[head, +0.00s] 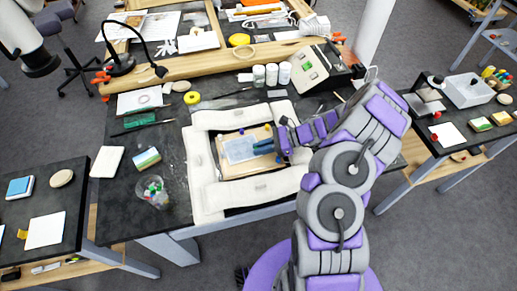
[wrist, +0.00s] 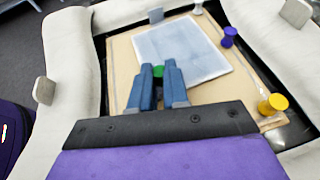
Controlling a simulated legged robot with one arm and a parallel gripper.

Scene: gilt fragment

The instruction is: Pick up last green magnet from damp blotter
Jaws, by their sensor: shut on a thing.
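The damp blotter is a pale bluish-white sheet (head: 238,149) on a tan board; it also shows in the wrist view (wrist: 190,45). My gripper (wrist: 158,72) has its blue fingers close together over the lower left part of the sheet, shut on a green magnet (wrist: 158,71). Only the magnet's top shows between the fingertips; whether it still touches the sheet I cannot tell. In the head view my gripper (head: 254,147) reaches in from the right, and the green magnet cannot be made out there.
Padded white bolsters (head: 205,165) surround the tan board (wrist: 120,65). A purple magnet (wrist: 229,37) and a yellow magnet (wrist: 272,103) stand near the sheet's right side. A clear cup of colored pieces (head: 153,191) stands at the table's front left. White bottles (head: 271,74) stand behind.

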